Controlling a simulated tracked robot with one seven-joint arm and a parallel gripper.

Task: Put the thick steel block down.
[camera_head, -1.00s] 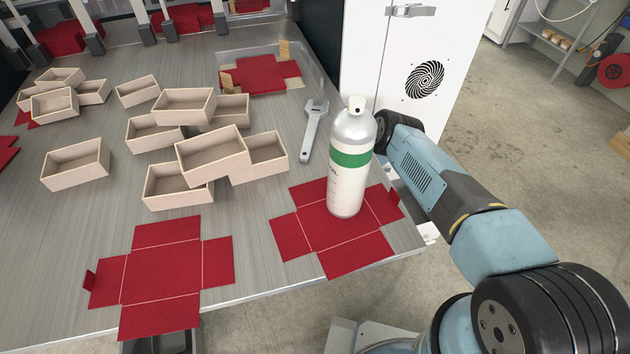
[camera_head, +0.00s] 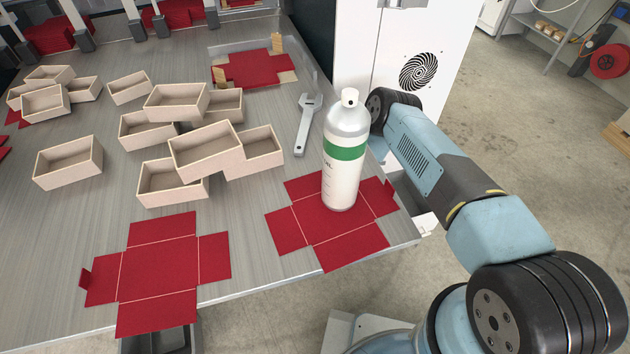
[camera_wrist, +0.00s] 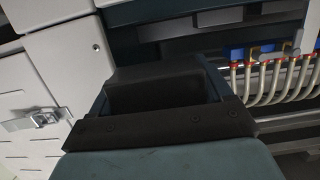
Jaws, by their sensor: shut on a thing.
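In the wrist view my gripper (camera_wrist: 160,100) shows from behind, with a blue-grey housing and a bolted black plate at the bottom. A dark, block-like shape sits past the plate; it is in deep shadow, so I cannot clearly separate the thick steel block from the jaws. The jaws are shut on it. In the head view my arm reaches away to the white cabinet, and its far end is hidden behind the spray can and the cabinet. No steel block shows on the table there.
A spray can (camera_head: 346,150) stands upright on a flat red blank (camera_head: 300,225). Another red blank (camera_head: 158,265) lies to its left. A wrench (camera_head: 305,125), several open wooden boxes (camera_head: 68,162) and a tray (camera_head: 222,47) with a red blank share the table. The white cabinet (camera_head: 440,40) stands behind.

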